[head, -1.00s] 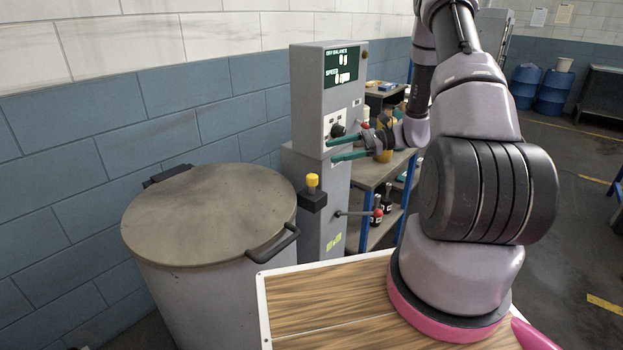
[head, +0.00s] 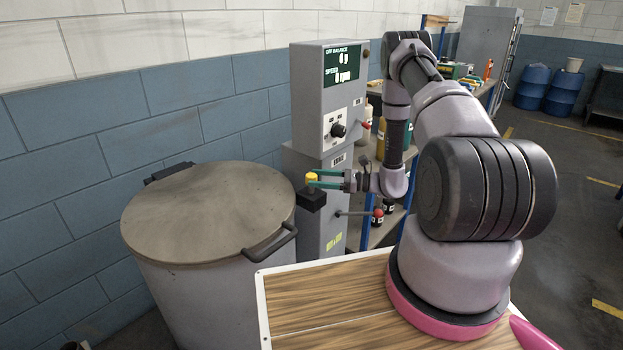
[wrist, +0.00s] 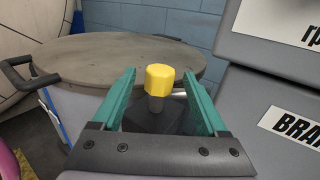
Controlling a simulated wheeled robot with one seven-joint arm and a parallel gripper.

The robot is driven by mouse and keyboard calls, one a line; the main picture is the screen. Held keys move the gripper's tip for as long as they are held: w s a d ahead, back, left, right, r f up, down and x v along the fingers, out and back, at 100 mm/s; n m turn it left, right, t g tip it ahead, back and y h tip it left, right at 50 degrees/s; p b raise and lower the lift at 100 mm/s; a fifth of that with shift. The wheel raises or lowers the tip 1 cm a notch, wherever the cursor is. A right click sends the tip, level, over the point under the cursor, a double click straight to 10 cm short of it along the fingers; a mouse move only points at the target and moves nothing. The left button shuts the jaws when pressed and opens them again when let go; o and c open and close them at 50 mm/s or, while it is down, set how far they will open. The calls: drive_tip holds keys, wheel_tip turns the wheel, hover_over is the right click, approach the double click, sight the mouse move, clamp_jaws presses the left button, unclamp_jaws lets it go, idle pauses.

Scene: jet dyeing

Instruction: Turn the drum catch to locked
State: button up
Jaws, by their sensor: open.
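The drum catch appears as a yellow knob (head: 312,178) on a short grey stem above a black block (head: 312,199), fixed to the side of the grey control cabinet beside the drum. My gripper (head: 325,179) has its green fingers level with the knob in the head view. In the wrist view the yellow knob (wrist: 159,79) stands between the two open green fingers (wrist: 160,92), with gaps on both sides. The fingers do not appear to touch it. The drum (head: 205,265) has its round lid (head: 208,207) down. Any locked marking is not readable.
The control cabinet (head: 328,95) has a display and a black dial (head: 338,130). A lever with a red ball (head: 378,213) sticks out below my gripper. The lid handle (head: 270,243) faces the front. A shelf with bottles stands behind my arm.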

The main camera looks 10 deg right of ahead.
drive_tip(key=shift+x, duration=1.3)
clamp_jaws()
idle(0.5)
